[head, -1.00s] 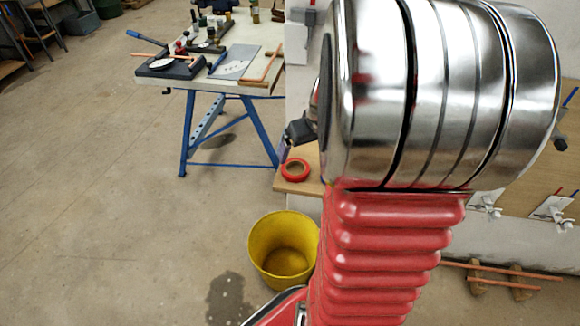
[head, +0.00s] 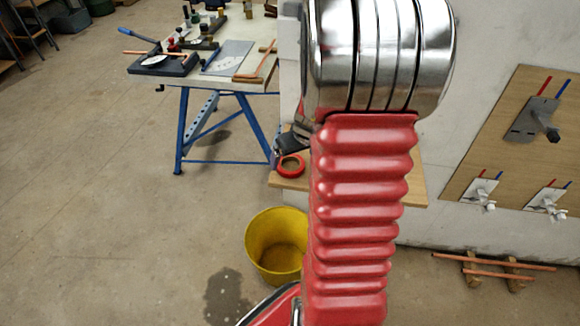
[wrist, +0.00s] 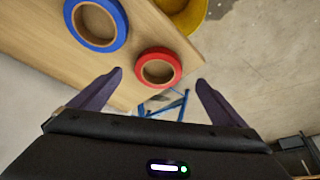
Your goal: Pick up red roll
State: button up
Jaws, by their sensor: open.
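The red roll (wrist: 159,68) is a ring of tape lying flat on a wooden shelf (wrist: 60,38) in the wrist view, close to the shelf's edge. In the head view the red roll (head: 290,166) sits at the shelf's left end, just left of my red arm. My gripper (wrist: 157,82) is open and empty, with its two dark fingers apart and the roll appearing between and just beyond their tips. In the head view a dark part of my gripper (head: 293,143) shows just above the roll; the rest is hidden behind my arm.
A blue roll (wrist: 95,22) lies on the shelf beside the red one. A yellow bucket (head: 275,243) stands on the floor below the shelf end. A cluttered workbench (head: 215,68) with blue legs stands behind. Boards with valves (head: 533,120) hang on the right wall.

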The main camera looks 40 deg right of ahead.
dwell(0.3)
jog(key=shift+d+x, duration=0.1)
jog(key=shift+x, duration=1.25)
jog(key=shift+d+x, duration=0.15)
jog(key=shift+x, duration=1.15)
jog(key=shift+w, duration=0.1)
jog(key=shift+r, duration=0.1)
jog(key=shift+c, duration=0.4)
jog(key=c, duration=1.1)
